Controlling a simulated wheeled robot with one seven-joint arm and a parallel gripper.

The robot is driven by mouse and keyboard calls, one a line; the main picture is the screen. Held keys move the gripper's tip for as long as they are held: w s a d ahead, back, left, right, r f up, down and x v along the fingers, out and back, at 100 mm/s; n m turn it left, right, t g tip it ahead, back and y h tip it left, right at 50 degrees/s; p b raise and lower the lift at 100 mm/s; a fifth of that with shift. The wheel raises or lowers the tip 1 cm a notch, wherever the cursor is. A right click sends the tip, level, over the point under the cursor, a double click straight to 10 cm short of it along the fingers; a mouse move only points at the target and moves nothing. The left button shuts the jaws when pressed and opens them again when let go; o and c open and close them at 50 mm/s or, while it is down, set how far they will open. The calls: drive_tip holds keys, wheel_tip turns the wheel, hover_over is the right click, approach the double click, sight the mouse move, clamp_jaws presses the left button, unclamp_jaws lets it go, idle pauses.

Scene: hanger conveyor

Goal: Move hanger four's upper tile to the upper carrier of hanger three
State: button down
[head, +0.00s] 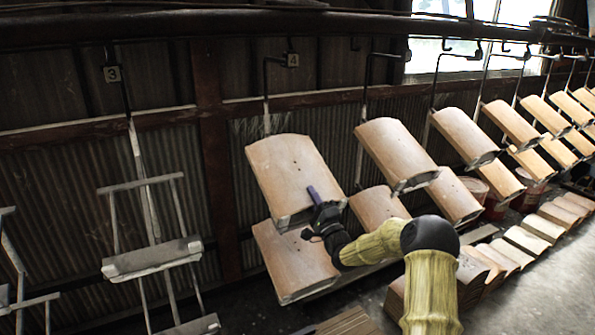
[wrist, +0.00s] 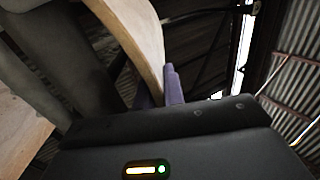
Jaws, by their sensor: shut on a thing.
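Hanger four, under the plate marked 4 (head: 292,60), carries an upper tile (head: 290,172) and a lower tile (head: 290,262), both tan and curved. My gripper (head: 316,198) is at the right lower part of the upper tile and shut on its edge. In the wrist view the upper tile (wrist: 138,35) stands against a purple finger (wrist: 173,85); the other finger is mostly hidden. The upper tile still lies in place on hanger four, tilted. Hanger three, under the plate marked 3 (head: 112,74), has an empty upper carrier (head: 152,259).
Several more hangers with tiles run off to the right. Stacked tiles (head: 525,240) and red buckets (head: 497,204) are on the floor at the right. A brown post (head: 212,150) stands behind, between hangers three and four. Another empty hanger frame (head: 28,302) is at the far left.

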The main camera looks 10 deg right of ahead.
drive_tip(key=shift+r, duration=0.6)
drive_tip(key=shift+s+d+r+p, duration=0.1)
drive_tip(key=shift+s+r+p, duration=0.25)
drive_tip(key=shift+r, duration=0.3)
drive_tip(key=shift+s+d+r+p, duration=0.15)
drive_tip(key=shift+s+r+p, duration=0.25)
drive_tip(key=shift+r, duration=0.2)
drive_tip(key=shift+s+d+r+p, duration=0.1)
drive_tip(key=shift+s+r+p, duration=0.25)
drive_tip(key=shift+r, duration=0.3)
drive_tip(key=shift+w, duration=0.1)
